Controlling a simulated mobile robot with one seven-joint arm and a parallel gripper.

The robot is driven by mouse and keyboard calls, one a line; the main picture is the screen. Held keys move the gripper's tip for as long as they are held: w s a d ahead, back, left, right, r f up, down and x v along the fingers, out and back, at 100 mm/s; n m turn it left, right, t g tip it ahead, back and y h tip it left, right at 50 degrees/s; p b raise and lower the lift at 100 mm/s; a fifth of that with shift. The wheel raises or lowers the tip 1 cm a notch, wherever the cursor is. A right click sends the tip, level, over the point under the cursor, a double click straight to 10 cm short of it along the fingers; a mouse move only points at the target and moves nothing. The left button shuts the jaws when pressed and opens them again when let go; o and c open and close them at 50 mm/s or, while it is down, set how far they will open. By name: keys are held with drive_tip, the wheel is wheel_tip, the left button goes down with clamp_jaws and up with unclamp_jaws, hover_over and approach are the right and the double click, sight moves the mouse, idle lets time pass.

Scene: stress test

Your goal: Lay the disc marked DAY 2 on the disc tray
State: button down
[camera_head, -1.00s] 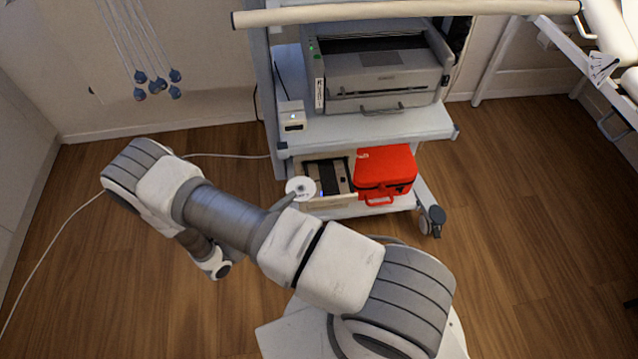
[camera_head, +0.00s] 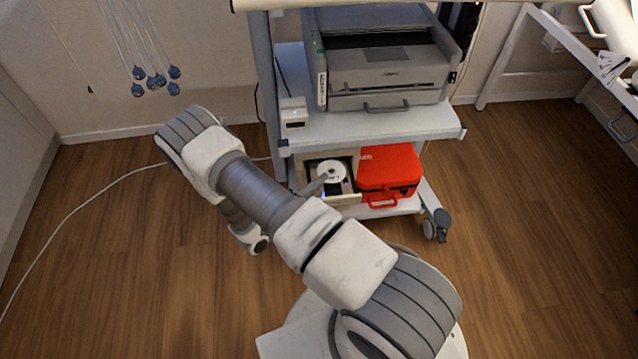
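A white disc (camera_head: 331,172) with a dark centre and faint marks, too small to read, is over the open drawer-like disc tray (camera_head: 345,200) on the cart's lower shelf. My gripper (camera_head: 321,181) reaches to the disc's lower left edge. Only a grey tip shows past my arm. The tip appears shut on the disc's edge, since the disc has moved along with it. The disc covers much of the tray's dark inside. I cannot tell whether the disc touches the tray floor or hovers above it.
A red case (camera_head: 388,172) stands close to the tray's right side. The cart shelf (camera_head: 385,125) above carries a grey printer (camera_head: 385,70) and a small white device (camera_head: 293,112). A white cable (camera_head: 110,183) lies on the wooden floor at left.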

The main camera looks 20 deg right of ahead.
drive_tip(key=shift+f, duration=0.55)
drive_tip(key=c, duration=1.1)
unclamp_jaws()
drive_tip(key=r+p+v, duration=0.1)
drive_tip(key=p+v, duration=0.2)
drive_tip(key=v, duration=0.9)
